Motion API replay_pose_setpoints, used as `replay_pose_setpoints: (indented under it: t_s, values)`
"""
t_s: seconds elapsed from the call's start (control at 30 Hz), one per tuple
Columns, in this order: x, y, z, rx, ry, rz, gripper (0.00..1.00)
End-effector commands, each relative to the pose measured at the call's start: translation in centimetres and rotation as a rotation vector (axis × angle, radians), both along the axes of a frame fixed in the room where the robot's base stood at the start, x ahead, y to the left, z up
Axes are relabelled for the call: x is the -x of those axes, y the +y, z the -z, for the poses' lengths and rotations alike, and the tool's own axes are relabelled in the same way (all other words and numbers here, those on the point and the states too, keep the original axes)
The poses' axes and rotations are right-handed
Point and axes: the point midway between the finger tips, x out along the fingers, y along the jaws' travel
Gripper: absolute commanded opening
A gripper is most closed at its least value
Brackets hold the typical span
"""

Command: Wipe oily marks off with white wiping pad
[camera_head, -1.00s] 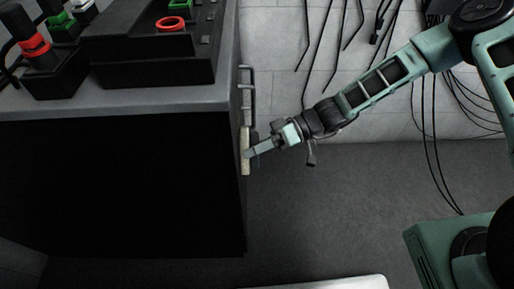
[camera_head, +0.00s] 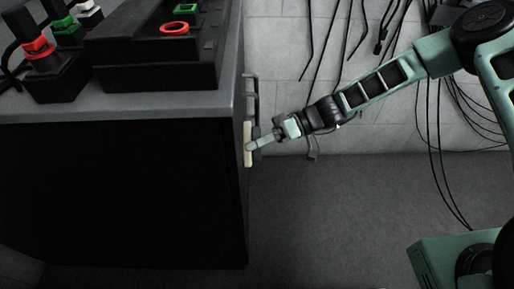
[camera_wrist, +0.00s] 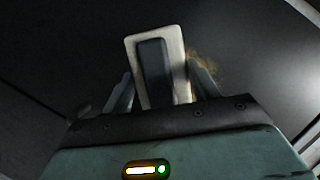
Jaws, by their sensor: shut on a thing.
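The white wiping pad (camera_head: 248,144) is a pale slab, upright against the right side face of the dark cabinet (camera_head: 120,190). In the wrist view the pad (camera_wrist: 131,52) has a dark grip block (camera_wrist: 153,75) on its back. My gripper (camera_head: 255,145) is shut on the pad; in the wrist view its fingers (camera_wrist: 160,92) stand on both sides of the block. A brownish oily mark (camera_wrist: 207,68) shows on the dark panel just right of the pad. I cannot tell whether more of it lies hidden behind the pad.
A metal handle (camera_head: 256,92) sticks out from the cabinet side just above the pad. On the cabinet top stand a black box with a red ring (camera_head: 174,28) and connectors with red, green and white parts. Cables (camera_head: 345,40) hang on the wall. The floor (camera_head: 330,220) is clear.

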Motion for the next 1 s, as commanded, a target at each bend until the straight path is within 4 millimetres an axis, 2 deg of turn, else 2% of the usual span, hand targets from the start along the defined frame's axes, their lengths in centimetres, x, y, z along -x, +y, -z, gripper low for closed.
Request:
replay_pose_setpoints:
  t_s: [0.2,0.4,0.83,1.0]
  values:
    - [-1.9,0.1,0.2,0.0,-0.002,0.0,0.41]
    - [-3.0,0.2,0.0,-0.001,-0.002,-0.001,0.41]
    - [-2.9,0.0,-1.9,-0.001,0.001,-0.001,0.41]
    - [-1.9,0.0,-1.8,-0.002,0.002,-0.002,0.41]
